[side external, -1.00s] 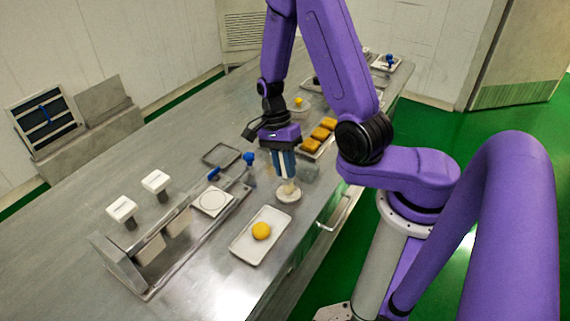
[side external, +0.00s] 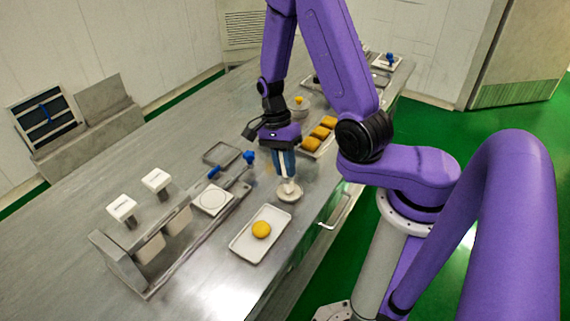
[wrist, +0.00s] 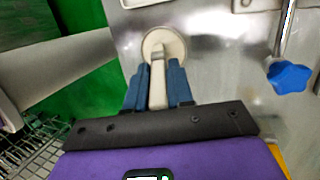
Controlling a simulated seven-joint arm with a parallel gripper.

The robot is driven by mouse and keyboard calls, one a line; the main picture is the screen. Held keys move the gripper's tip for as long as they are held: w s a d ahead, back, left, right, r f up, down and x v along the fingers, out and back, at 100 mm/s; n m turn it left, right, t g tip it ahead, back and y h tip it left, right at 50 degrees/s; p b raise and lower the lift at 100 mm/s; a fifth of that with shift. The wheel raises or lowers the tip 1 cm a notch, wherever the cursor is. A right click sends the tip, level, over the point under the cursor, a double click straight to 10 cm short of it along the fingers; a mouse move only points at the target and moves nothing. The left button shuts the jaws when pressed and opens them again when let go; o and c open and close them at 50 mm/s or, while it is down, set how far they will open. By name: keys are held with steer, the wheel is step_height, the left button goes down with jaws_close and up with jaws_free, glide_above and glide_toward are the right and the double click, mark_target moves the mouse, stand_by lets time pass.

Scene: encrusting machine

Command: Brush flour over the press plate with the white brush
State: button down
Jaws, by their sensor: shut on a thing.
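My gripper (side external: 286,170) points down, its blue fingers shut on the white brush (side external: 289,187). In the wrist view the brush's pale handle (wrist: 158,85) lies between the fingers of my gripper (wrist: 157,72). The brush's lower end is at a small round pale dish (side external: 280,197), also in the wrist view (wrist: 175,36); I cannot tell whether it touches the inside. Whether flour is in the dish is too small to tell. The press plate (side external: 212,200), white and square with a circle on it, lies to the left of the dish, apart from the brush.
A white tray (side external: 245,250) with a yellow round piece (side external: 261,229) lies in front of the dish. A metal frame with two white blocks (side external: 121,208) stands at the left. A blue knob (side external: 249,157) rises behind the plate. Browned pieces (side external: 319,132) sit on a tray behind.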

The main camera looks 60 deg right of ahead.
steer(key=shift+s, duration=0.1)
steer(key=shift+r, duration=3.5)
steer(key=n, duration=0.1)
steer(key=n+h, duration=0.1)
steer(key=w+n, duration=0.1)
steer(key=shift+d+f+n, duration=0.2)
steer(key=shift+f+n, duration=0.1)
steer(key=shift+n, duration=0.1)
steer(key=w+f+n+t+h, duration=0.1)
steer(key=w+n+h, duration=0.4)
steer(key=n, duration=0.9)
steer(key=w+a+r+t+y, duration=0.15)
steer(key=a+r, duration=0.25)
steer(key=a, duration=0.4)
steer(key=w+a+r+t+y, duration=0.1)
steer(key=w+a+r+y, duration=0.2)
steer(key=a, duration=0.6)
steer(key=shift+s+d+f+m, duration=0.1)
steer(key=shift+s+f+m, duration=0.15)
steer(key=shift+f, duration=0.7)
steer(key=shift+s+d+f+m, duration=0.1)
steer(key=shift+s+f+m, duration=0.1)
steer(key=shift+f, duration=0.7)
